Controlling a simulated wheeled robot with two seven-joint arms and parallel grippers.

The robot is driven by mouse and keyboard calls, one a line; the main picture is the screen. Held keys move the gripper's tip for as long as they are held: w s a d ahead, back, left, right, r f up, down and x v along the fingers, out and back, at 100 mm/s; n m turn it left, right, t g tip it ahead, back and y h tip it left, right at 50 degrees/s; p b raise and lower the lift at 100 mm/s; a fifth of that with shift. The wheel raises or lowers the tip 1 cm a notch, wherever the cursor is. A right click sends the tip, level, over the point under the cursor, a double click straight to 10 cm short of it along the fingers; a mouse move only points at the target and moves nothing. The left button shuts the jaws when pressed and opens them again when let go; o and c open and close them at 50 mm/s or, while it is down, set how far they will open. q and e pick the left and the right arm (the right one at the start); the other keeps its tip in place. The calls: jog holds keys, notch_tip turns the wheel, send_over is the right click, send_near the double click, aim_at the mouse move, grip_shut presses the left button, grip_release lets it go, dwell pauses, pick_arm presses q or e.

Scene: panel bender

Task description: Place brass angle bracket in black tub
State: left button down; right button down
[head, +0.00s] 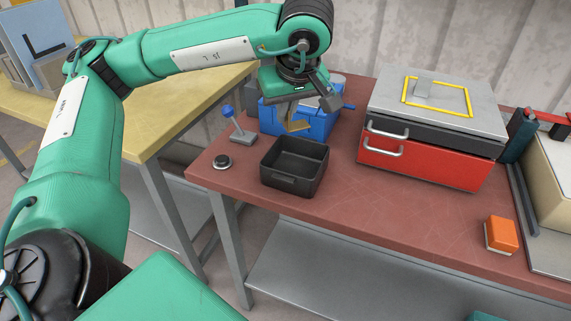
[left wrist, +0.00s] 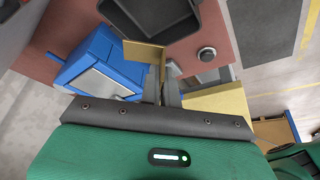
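The brass angle bracket (head: 294,118) is held in my left gripper (head: 290,104), with its flange hanging below the fingers. In the left wrist view the bracket (left wrist: 146,53) sticks out beyond the shut fingers (left wrist: 163,84). The black tub (head: 293,183) is an open box on the red-brown table. The bracket is in the air above and slightly behind the tub's back rim. In the left wrist view part of the tub (left wrist: 190,24) shows just past the bracket. The part of the tub's floor that shows looks empty. My right gripper is in neither view.
A blue-topped lever (head: 238,128) and a round black button (head: 222,162) are to the left. A red drawer box (head: 425,160) and an orange block (head: 502,234) are to the right. The table's front middle is clear.

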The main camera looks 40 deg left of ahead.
pick_arm(q)
notch_tip(320, 180, down, 7)
jog(key=shift+f, duration=2.75)
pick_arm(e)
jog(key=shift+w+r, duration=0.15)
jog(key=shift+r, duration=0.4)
pick_arm(q)
jog(key=shift+f, duration=0.1)
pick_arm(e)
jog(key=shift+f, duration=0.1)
pick_arm(q)
jog(key=c, duration=1.6)
grip_release()
jog(key=shift+c, duration=0.2)
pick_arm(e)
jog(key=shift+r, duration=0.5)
